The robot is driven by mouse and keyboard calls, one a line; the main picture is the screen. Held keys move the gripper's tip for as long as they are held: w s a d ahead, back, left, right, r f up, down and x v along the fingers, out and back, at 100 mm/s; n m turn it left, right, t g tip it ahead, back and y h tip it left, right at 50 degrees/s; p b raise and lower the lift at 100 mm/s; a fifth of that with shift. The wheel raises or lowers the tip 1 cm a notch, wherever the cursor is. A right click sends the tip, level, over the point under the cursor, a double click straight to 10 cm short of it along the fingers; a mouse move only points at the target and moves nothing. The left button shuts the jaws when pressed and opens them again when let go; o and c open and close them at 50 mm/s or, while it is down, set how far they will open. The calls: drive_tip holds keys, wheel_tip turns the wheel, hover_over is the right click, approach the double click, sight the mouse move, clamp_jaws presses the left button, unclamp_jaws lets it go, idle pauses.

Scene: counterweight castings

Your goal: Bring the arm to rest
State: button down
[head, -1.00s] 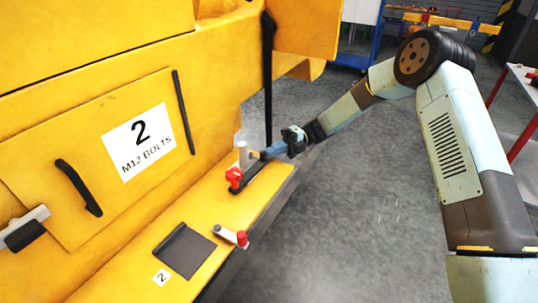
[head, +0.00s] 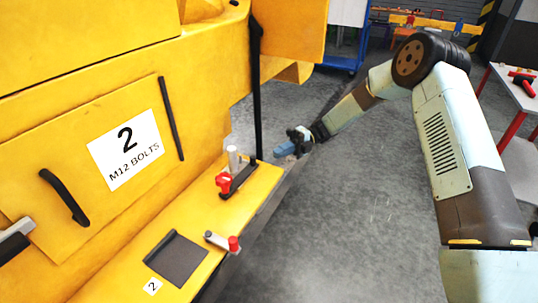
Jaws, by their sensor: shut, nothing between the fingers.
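My gripper (head: 284,150) is shut and empty at the end of my arm. It hangs over the grey floor, just right of the yellow ledge's end and apart from the red-knobbed clamp (head: 224,182) there. My arm (head: 440,130) arches from the lower right up to a bent elbow and down to the gripper. The fingertips are small in this view.
The yellow machine (head: 60,60) fills the left, with a panel labelled "2 M12 BOLTS" (head: 127,150). Its ledge bears a dark pad (head: 175,258) and a red-tipped lever (head: 222,241). A table (head: 517,90) stands at right. The grey floor (head: 340,230) between is clear.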

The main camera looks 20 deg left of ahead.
drive_tip(key=v, duration=0.7)
drive_tip(key=s+d+r+n+t+h, duration=0.3)
drive_tip(key=s+d+r+n+t, duration=0.25)
drive_tip(key=d+r, duration=0.5)
drive_tip(key=s+d+r+n+t+h, duration=0.2)
drive_tip(key=s+d+r+n+t, duration=0.25)
drive_tip(key=d+r+n, duration=0.45)
drive_tip(key=s+d+r+n+t+h, duration=0.2)
drive_tip(key=s+d+r+n+t, duration=0.2)
drive_tip(key=s+d, duration=0.5)
drive_tip(key=s+d+r+n+t+h, duration=0.2)
drive_tip(key=s+d+r+n+t, duration=0.2)
drive_tip(key=s+d, duration=0.6)
drive_tip(key=d+n+t, duration=0.2)
drive_tip(key=shift+t+h, duration=0.3)
drive_tip(key=shift+t, duration=0.1)
drive_tip(key=shift+a+r, duration=0.1)
